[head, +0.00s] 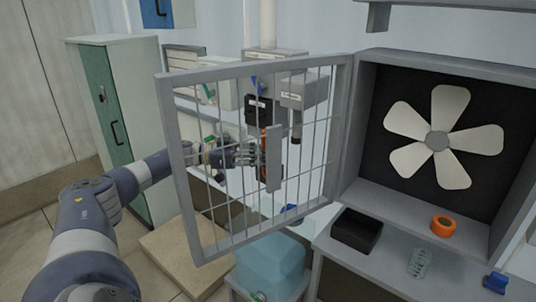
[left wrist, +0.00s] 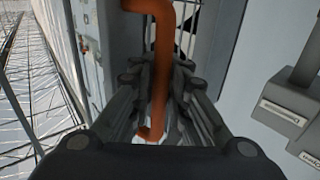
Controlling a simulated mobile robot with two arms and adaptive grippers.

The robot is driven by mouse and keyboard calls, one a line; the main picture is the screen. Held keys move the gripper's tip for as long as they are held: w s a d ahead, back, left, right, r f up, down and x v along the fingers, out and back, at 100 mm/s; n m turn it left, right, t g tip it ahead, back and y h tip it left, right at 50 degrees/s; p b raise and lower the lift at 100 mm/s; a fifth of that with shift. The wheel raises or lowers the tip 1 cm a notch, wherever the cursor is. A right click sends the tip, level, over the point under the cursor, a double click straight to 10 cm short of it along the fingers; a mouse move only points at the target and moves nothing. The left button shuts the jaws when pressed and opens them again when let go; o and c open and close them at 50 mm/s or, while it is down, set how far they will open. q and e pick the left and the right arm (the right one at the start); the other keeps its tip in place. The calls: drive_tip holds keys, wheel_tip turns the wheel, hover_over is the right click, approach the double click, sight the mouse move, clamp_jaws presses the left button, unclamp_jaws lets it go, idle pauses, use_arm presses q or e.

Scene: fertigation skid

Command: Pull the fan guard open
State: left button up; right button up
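The fan guard (head: 176,170), a grey frame with thin bars, stands swung wide open in the head view. Its right edge meets the grey fan box (head: 363,125), and the white fan (head: 438,140) is uncovered. My left gripper (head: 256,155) is behind the guard, partly hidden by the bars and a grey plate. In the left wrist view an orange handle (left wrist: 162,50) runs down between the fingers of my left gripper (left wrist: 158,125), which look closed around its lower part. My right gripper is in neither view.
A black tray (head: 356,231) and an orange ring (head: 443,225) are on the ledges by the fan box. A blue translucent container (head: 270,265) stands below the guard. A green-doored cabinet (head: 110,105) stands at the left. Floor shows at the lower left.

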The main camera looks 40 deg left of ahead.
use_arm(q)
drive_tip(key=shift+o, duration=1.2)
drive_tip(key=shift+s+a, duration=0.3)
drive_tip(key=shift+r, duration=0.1)
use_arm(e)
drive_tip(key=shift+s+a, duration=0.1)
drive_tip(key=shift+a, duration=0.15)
use_arm(q)
drive_tip(key=shift+w+d, duration=0.1)
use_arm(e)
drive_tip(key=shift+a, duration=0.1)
use_arm(q)
drive_tip(key=v, duration=1.2)
